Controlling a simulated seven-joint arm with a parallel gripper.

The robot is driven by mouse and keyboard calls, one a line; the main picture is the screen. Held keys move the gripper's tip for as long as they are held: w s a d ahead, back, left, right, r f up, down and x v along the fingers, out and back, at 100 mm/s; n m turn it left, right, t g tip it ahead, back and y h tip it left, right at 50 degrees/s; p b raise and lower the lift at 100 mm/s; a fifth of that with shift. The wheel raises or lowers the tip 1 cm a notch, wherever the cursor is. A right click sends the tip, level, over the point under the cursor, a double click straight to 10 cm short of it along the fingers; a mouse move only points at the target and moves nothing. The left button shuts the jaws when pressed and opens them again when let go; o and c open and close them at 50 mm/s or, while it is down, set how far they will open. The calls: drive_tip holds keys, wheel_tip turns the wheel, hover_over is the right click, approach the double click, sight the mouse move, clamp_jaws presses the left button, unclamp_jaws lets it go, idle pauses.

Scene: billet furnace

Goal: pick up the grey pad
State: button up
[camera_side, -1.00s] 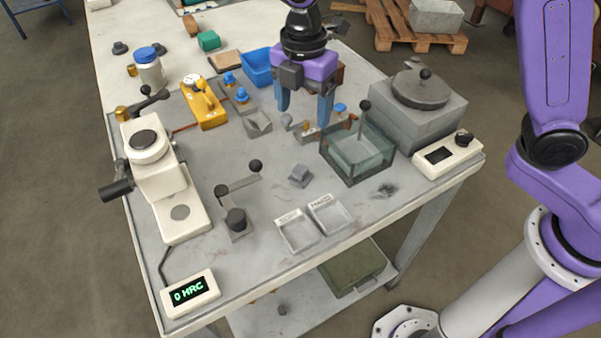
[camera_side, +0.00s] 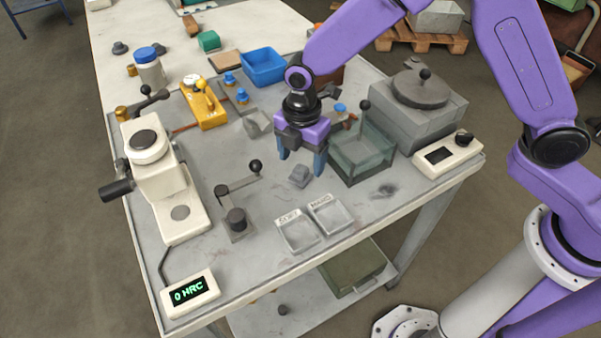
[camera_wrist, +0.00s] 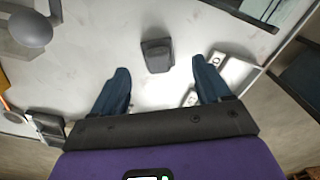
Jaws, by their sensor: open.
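A small grey block with a raised top, which I take for the grey pad (camera_side: 299,176), lies on the metal bench top, left of the glass-walled tank. In the wrist view the grey pad (camera_wrist: 156,54) shows just beyond my fingertips, roughly centred between them. My gripper (camera_side: 301,164) is open with blue fingers pointing down, above and just behind the pad in the side view. In the wrist view my gripper (camera_wrist: 160,66) has nothing between its fingers. The fingers appear apart from the pad; their exact height above it is hard to tell.
The glass-walled tank (camera_side: 361,158) stands close right of my gripper. Two marked trays (camera_side: 297,235) lie in front. A lever with black knobs (camera_side: 236,220) stands front left, beside a white hardness tester (camera_side: 162,185). Bench around the pad is clear.

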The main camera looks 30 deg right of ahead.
sight(301, 168)
wheel_tip(301, 168, down, 4)
drive_tip(key=shift+a+f, duration=0.1)
drive_tip(key=c, duration=1.1)
drive_tip(key=shift+c, duration=0.2)
